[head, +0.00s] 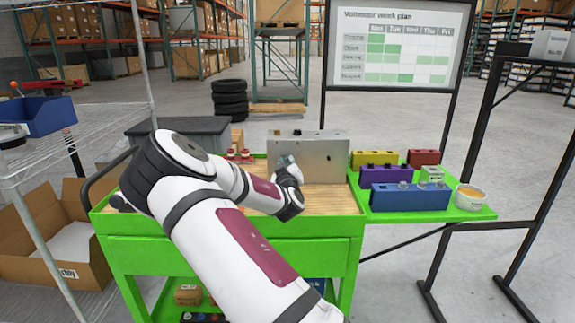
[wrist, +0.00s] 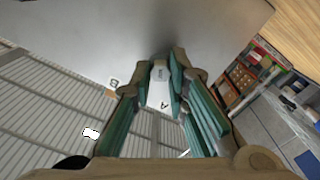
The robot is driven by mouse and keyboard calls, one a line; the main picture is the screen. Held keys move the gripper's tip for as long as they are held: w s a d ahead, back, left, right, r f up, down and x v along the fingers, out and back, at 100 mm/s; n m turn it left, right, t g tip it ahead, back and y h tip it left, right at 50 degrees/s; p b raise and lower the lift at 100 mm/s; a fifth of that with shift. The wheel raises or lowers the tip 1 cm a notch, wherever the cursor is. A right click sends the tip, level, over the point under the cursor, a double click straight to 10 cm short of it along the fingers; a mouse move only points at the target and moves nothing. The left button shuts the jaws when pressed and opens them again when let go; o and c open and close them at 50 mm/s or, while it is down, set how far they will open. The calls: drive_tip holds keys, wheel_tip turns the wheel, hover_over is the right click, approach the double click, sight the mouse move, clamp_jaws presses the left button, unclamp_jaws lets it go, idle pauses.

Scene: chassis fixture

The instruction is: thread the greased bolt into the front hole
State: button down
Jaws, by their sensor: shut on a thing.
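The chassis fixture (head: 325,160) is a grey metal box standing on the wooden top of the green cart. Its grey face (wrist: 90,30) fills the upper part of the wrist view. My gripper (head: 287,163) is at its front, left of the middle in the head view. In the wrist view, my gripper (wrist: 162,75) has its teal-padded fingers closed around a small pale part, seemingly the bolt (wrist: 160,72). A white patch marked "A" shows between the fingers. The front hole is not clear in either view, and I cannot tell whether the bolt touches it.
A green side shelf (head: 400,212) holds a blue bin (head: 410,197), a purple bin (head: 384,173), a yellow bin (head: 372,158), a red bin (head: 424,158) and a tub with orange contents (head: 470,196). A dark box (head: 185,132) stands behind the cart. A wire rack (head: 60,100) is at left.

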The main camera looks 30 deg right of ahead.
drive_tip(key=shift+w, duration=0.1)
drive_tip(key=shift+n, duration=0.3)
drive_tip(key=n+b, duration=0.1)
drive_tip(key=n, duration=0.3)
drive_tip(key=shift+n, duration=0.4)
drive_tip(key=n, duration=0.5)
drive_tip(key=shift+r, duration=0.15)
drive_tip(key=shift+w, duration=0.1)
drive_tip(key=m, duration=0.3)
drive_tip(key=m+b, duration=0.1)
drive_tip(key=m, duration=0.3)
drive_tip(key=shift+d+m, duration=0.2)
drive_tip(key=shift+m, duration=0.1)
